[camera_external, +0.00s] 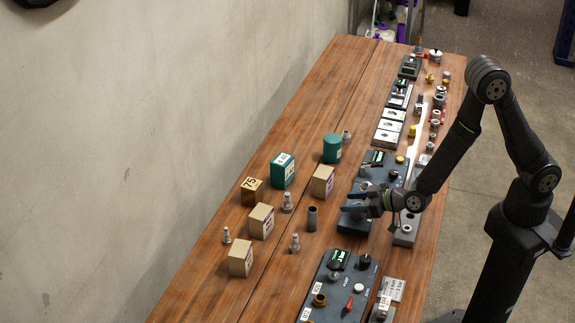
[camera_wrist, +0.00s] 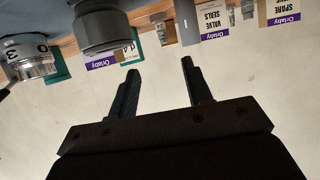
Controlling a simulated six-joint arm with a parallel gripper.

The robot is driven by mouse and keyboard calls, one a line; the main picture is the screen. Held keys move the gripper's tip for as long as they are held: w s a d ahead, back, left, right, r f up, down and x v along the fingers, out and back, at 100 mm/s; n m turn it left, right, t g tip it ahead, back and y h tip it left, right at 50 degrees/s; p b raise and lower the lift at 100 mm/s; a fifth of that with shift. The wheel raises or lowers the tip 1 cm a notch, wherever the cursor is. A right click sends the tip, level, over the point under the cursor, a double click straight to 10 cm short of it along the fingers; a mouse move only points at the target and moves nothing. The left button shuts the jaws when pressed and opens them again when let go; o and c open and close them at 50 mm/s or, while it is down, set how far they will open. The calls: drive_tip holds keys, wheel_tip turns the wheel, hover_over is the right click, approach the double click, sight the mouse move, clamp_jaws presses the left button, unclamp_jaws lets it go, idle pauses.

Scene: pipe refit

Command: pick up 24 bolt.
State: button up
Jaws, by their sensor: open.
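Several grey bolts stand head-down on the wooden table: one (camera_external: 287,202) left of my gripper, one (camera_external: 295,242) nearer the front, a smaller one (camera_external: 227,235) farther left, and one (camera_external: 346,135) beside the green cylinder. I cannot read sizes, so I cannot tell which is the 24 bolt. My gripper (camera_external: 352,203) is over the dark panel, pointing left toward the boxes, apart from every bolt. In the wrist view my gripper (camera_wrist: 161,70) is open with nothing between its fingers. A small bolt-like part (camera_wrist: 161,32) shows beyond them, blurred.
A control panel (camera_external: 335,285) lies at the front. A large grey fitting (camera_wrist: 100,30) is close in the wrist view.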

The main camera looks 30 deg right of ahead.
sight(287, 196)
wheel_tip(287, 196, up, 14)
drive_tip(key=w+a+r+n+g+y, duration=0.1)
drive_tip(key=a+n+g, duration=0.15)
drive_tip(key=a, duration=0.35)
drive_tip(key=w+a+r+n+g+y, duration=0.1)
drive_tip(key=a+g, duration=0.3)
drive_tip(key=a, duration=0.2)
drive_tip(key=w+d+f+g+h, duration=0.15)
drive_tip(key=w+d+h, duration=0.25)
drive_tip(key=w+h, duration=0.45)
drive_tip(key=shift+y, duration=0.95)
drive_tip(key=shift+w+d+x, duration=0.3)
drive_tip(key=shift+x, duration=3.4)
drive_tip(key=shift+w+d+x, duration=0.25)
drive_tip(key=shift+x, duration=3.45)
drive_tip(key=shift+w+d+x, duration=0.3)
drive_tip(key=shift+x, duration=3.35)
drive_tip(key=shift+f, duration=0.15)
